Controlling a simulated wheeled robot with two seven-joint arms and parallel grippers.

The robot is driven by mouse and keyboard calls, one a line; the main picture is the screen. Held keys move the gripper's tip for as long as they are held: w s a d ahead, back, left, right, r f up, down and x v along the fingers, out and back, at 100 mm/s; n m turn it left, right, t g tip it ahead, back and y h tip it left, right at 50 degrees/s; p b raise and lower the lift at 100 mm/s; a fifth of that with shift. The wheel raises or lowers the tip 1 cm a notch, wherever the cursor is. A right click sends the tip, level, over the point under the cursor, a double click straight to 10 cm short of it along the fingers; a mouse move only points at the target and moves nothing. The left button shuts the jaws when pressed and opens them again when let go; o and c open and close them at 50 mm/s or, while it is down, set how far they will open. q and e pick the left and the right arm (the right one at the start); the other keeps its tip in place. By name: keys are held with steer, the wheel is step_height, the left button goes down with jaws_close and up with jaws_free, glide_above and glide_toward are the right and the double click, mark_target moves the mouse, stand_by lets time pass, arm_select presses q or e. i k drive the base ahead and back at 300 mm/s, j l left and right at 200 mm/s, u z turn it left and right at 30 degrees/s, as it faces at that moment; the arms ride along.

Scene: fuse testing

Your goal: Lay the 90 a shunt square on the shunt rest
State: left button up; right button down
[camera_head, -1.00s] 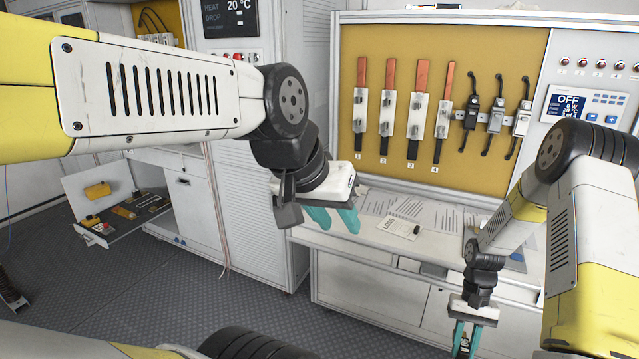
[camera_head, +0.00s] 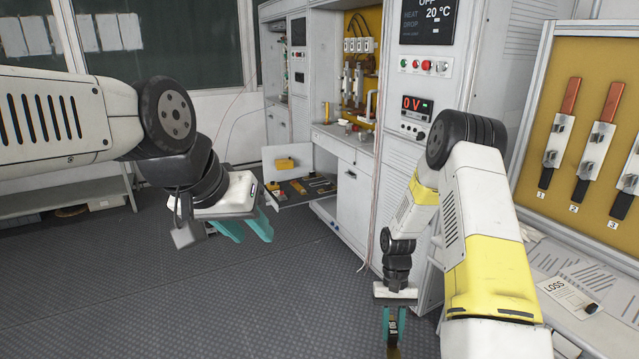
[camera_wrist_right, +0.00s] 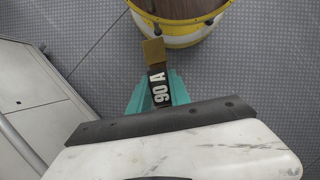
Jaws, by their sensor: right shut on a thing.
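My right gripper (camera_head: 393,330) is shut on the 90 A shunt, a dark bar with white "90 A" lettering. In the right wrist view the shunt (camera_wrist_right: 158,85) lies between the teal fingers, with a brass-coloured end block sticking out beyond them. In the head view the shunt (camera_head: 393,325) hangs low over the floor, left of the bench. My left gripper (camera_head: 255,232) is at the left, over open floor, with its teal fingertips apart and nothing visible between them. I cannot make out the shunt rest in these views.
The grey cabinet (camera_head: 400,165) with a red 0 V display is behind my right arm. At right, a bench (camera_head: 555,262) has papers under a yellow panel (camera_head: 560,70). The middle floor is clear.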

mark_target(320, 184)
steer(key=i+l+u, duration=0.1)
steer(key=i+u, duration=0.2)
steer(key=i, duration=1.35)
steer(key=i+l, duration=0.1)
steer(key=i, duration=3)
